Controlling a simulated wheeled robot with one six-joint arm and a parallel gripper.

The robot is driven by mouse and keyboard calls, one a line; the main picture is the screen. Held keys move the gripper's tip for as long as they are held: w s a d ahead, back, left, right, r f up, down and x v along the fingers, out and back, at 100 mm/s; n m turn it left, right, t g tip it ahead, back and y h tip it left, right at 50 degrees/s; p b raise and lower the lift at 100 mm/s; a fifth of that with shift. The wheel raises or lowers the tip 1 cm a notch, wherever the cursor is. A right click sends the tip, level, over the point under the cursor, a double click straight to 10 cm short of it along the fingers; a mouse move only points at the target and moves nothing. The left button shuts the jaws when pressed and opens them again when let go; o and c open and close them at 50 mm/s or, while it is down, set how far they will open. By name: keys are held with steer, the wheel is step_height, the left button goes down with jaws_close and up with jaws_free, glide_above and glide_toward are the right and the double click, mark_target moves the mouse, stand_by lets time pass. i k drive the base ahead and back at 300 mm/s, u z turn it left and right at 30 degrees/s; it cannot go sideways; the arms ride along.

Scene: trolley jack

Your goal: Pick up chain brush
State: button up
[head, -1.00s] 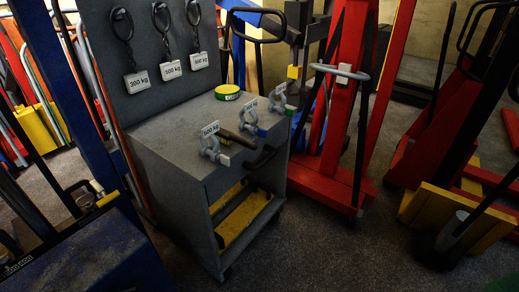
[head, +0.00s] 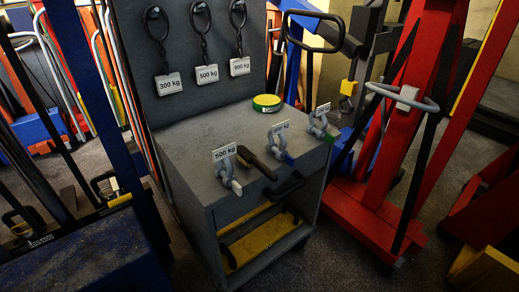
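A dark brown, elongated thing, which looks like the chain brush (head: 257,163), lies on the grey top of the trolley (head: 195,143) near its front edge. It lies slantwise between two grey shackles, and I cannot make out its bristles. The shackle on its left (head: 229,177) bears a 500 kg tag. The shackle on its right (head: 279,146) has a blue pin and a white tag. My gripper is not in view.
A green and yellow tin (head: 267,103) stands at the back of the top. Another shackle (head: 321,127) sits at the right edge. Tagged chains hang on the back panel (head: 180,105). A black handle (head: 285,186) juts from the front. A red jack (head: 385,180) stands close on the right.

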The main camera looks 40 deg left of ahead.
mark_target(248, 158)
steer(key=u, duration=0.25)
steer(key=i, duration=0.7)
steer(key=u, duration=1.15)
steer(key=i, duration=0.65)
steer(key=u, duration=0.7)
